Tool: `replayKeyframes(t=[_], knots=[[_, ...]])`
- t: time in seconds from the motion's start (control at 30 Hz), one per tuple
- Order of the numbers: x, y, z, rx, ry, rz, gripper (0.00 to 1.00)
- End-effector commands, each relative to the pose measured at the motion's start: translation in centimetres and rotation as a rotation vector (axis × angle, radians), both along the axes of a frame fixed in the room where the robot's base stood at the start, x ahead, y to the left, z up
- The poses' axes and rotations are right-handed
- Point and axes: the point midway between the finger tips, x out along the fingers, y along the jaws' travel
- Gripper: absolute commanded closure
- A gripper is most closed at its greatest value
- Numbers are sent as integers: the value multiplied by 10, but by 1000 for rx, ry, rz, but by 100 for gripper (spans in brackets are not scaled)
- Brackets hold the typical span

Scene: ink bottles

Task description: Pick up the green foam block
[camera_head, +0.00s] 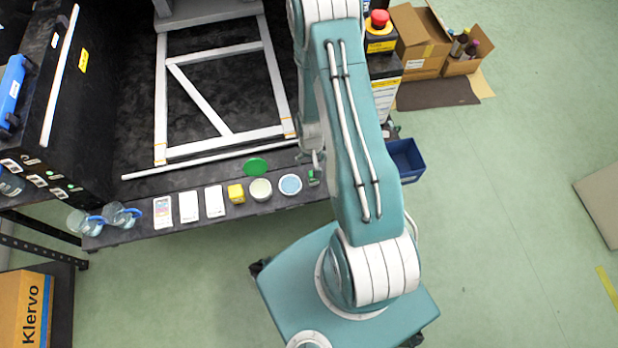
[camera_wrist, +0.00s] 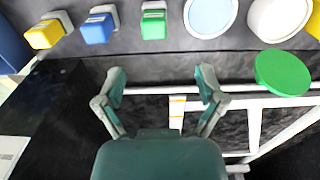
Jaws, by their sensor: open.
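The green block (camera_wrist: 154,26), with a pale grey piece on its far end, stands on the black bench in the wrist view, between a blue block (camera_wrist: 97,28) and a white tub with a pale blue top (camera_wrist: 210,14). In the head view a small green piece (camera_head: 313,178), likely the same block, shows beside my arm, partly hidden. My gripper (camera_wrist: 160,85) is open and empty in the wrist view. The green block lies beyond its fingertips, roughly in line with the gap and apart from them. In the head view my arm mostly hides the gripper.
A yellow block (camera_wrist: 44,34) stands beyond the blue one. A flat green disc (camera_wrist: 283,72) lies near the tubs. A white frame (camera_head: 218,148) and a long white rod (camera_head: 190,168) lie on the bench. A blue bin (camera_head: 405,160) is right of my arm.

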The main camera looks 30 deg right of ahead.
Motion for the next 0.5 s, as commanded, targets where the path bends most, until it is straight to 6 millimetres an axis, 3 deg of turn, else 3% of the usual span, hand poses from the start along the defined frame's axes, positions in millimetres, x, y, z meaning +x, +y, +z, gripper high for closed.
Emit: replayKeyframes(t=[0.5], knots=[[-2, -1, -58, 1, 3, -2, 11]])
